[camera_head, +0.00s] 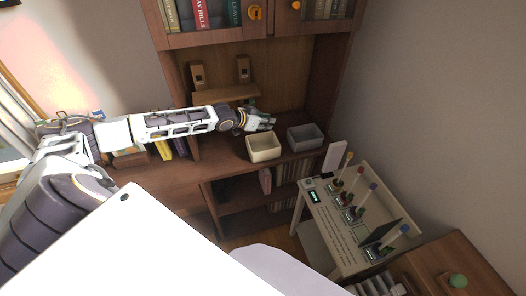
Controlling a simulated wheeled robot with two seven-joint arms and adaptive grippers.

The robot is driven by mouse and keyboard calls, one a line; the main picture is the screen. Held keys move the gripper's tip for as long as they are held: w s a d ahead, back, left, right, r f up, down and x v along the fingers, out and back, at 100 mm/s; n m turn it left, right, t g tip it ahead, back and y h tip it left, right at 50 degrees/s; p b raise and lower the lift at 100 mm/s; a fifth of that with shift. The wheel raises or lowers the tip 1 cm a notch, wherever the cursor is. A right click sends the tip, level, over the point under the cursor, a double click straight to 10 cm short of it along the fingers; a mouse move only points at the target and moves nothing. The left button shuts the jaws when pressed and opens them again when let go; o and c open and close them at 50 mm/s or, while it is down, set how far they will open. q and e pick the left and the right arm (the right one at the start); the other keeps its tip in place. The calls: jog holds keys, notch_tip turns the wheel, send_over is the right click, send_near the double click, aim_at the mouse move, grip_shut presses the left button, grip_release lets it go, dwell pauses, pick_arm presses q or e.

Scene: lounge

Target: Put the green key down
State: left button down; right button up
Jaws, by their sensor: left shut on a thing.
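My left arm reaches in from the left across the wooden desk. My left gripper (264,122) is shut on the green key, above the desk by the back rim of a cream open box (264,148). The key itself is too small and hidden by the fingers to make out. My right gripper is not in view.
A grey open box (305,137) stands right of the cream one. Behind is a small wooden shelf (226,93); above are cabinet doors with orange locks (254,12). At right stand a white stand (345,215) with several coloured handles and a wooden cabinet (425,268).

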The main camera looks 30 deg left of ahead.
pick_arm(q)
jog(key=shift+a, duration=0.1)
jog(key=shift+f, duration=0.1)
notch_tip(320, 180, down, 6)
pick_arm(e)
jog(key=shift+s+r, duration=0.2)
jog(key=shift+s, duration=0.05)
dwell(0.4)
pick_arm(q)
jog(key=shift+f+p, duration=0.3)
jog(key=shift+f, duration=1.6)
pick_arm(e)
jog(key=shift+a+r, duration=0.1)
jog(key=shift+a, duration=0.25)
